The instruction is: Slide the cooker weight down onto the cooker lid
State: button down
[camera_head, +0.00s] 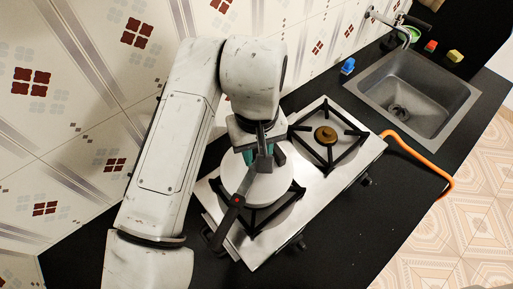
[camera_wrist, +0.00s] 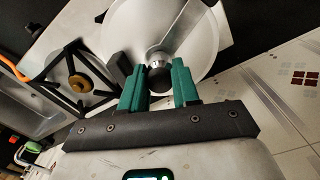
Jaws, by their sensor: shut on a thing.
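The pressure cooker's round, pale metal lid (camera_wrist: 130,28) fills the top middle of the wrist view. The cooker (camera_head: 236,172) sits on the near burner in the head view, with its long black handle (camera_head: 229,211) toward the lower left. My gripper (camera_wrist: 157,70) has its green fingers on either side of the cooker weight (camera_wrist: 158,79), a dark round piece, and is shut on it. A shiny metal part shows just past it, over the lid's middle. My arm and fingers partly cover the weight in the head view. I cannot tell whether weight and lid touch.
The steel two-burner stove (camera_head: 313,185) has an empty burner (camera_head: 326,135) at the upper right. A sink (camera_head: 415,95), an orange hose (camera_head: 425,160) and small coloured items lie farther right. The tiled wall is close on the left. The black counter front is clear.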

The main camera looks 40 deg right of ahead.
jog(key=shift+f, duration=0.25)
dwell(0.3)
jog(key=c, duration=0.8)
grip_release()
jog(key=shift+o, duration=0.2)
notch_tip(320, 180, up, 8)
jog(key=shift+f, duration=0.25)
